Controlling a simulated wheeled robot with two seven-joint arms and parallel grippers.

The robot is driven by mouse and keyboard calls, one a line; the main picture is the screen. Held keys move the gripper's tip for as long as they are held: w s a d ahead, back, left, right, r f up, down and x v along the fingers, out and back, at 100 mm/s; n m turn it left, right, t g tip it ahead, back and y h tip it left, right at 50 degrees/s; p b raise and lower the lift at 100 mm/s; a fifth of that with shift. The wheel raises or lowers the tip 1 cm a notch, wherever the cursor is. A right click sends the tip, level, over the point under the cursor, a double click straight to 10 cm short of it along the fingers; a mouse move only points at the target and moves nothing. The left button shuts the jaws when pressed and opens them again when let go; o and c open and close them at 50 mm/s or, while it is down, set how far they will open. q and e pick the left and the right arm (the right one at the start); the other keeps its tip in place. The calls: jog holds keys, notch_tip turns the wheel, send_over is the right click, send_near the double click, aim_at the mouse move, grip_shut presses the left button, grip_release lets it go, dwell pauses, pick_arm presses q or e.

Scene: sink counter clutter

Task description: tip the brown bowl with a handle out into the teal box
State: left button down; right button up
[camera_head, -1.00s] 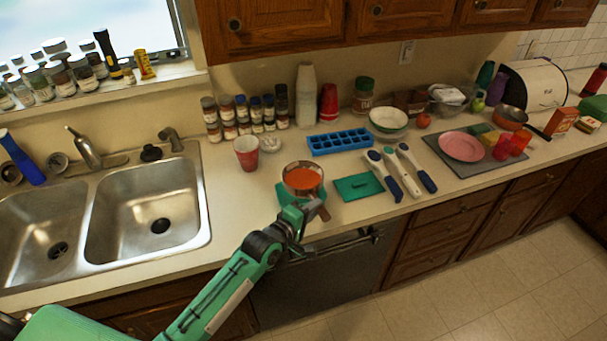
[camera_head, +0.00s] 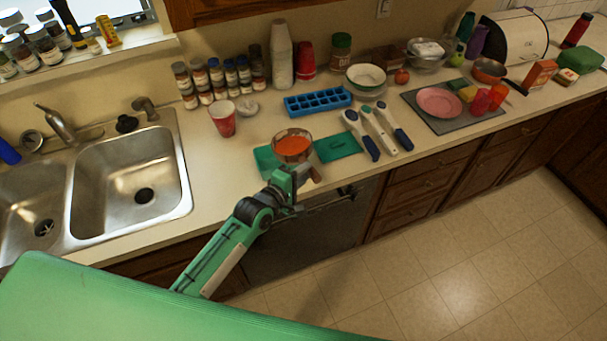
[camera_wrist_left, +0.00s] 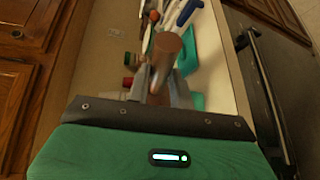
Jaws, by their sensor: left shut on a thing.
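The brown bowl with a handle (camera_head: 292,150) shows orange contents inside and looks about level. My left gripper (camera_head: 297,176) is shut on its handle, at the near side of the bowl. In the left wrist view the brown handle (camera_wrist_left: 166,60) stands between the fingers; the bowl itself is hard to make out there. My right gripper is not in view.
A flat teal piece (camera_head: 338,146) lies right of the bowl, beside several handled utensils (camera_head: 372,132). A blue ice tray (camera_head: 318,101) and a red cup (camera_head: 223,118) stand behind. The double sink (camera_head: 130,180) is left. The counter between sink and box is clear.

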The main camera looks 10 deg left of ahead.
pick_arm(q)
jog(key=shift+w+a+r+n+h, duration=0.75)
jog(key=shift+a+r+n, duration=0.65)
jog(key=shift+r+n, duration=2.1)
jog(key=w+a+r+n+h+b, duration=0.1)
jog(key=a+r+n+b, duration=0.1)
jog(key=a+n, duration=0.1)
jog(key=w+a+r+n+h+b, duration=0.1)
jog(key=w+a+r+n+b, duration=0.1)
jog(key=a, duration=0.3)
jog(key=shift+w+a+n+t+b, duration=0.25)
jog(key=shift+a+n+t+b, duration=0.1)
jog(key=shift+n+b, duration=0.25)
jog(key=shift+r, duration=0.1)
